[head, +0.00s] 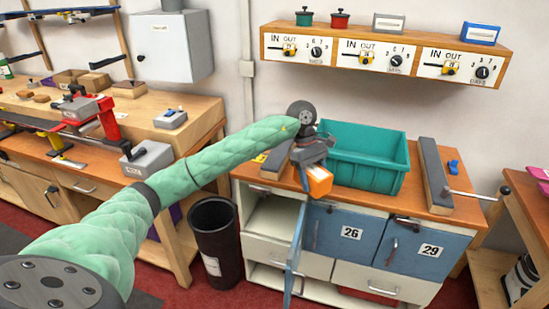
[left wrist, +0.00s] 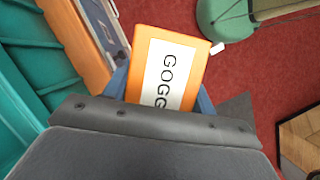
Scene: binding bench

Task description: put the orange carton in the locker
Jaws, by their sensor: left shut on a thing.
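The orange carton (head: 319,181) is in my left gripper (head: 313,163), which is shut on it in front of the bench's upper edge. In the left wrist view the carton (left wrist: 188,48) shows a white label with letters beginning "GOGG", between the blue fingers. Below and left of it in the head view, an open locker (head: 270,219) shows a pale, empty-looking inside. Its blue door (head: 296,252) stands swung out toward me. Beside it are shut blue lockers 26 (head: 340,240) and 29 (head: 420,252). My right gripper is not in view.
A teal bin (head: 375,160) stands on the bench top behind the carton. A grey bar with a lever (head: 434,175) lies to its right. A black waste bin (head: 217,250) stands on the floor left of the open locker. The open door juts into the space before the lockers.

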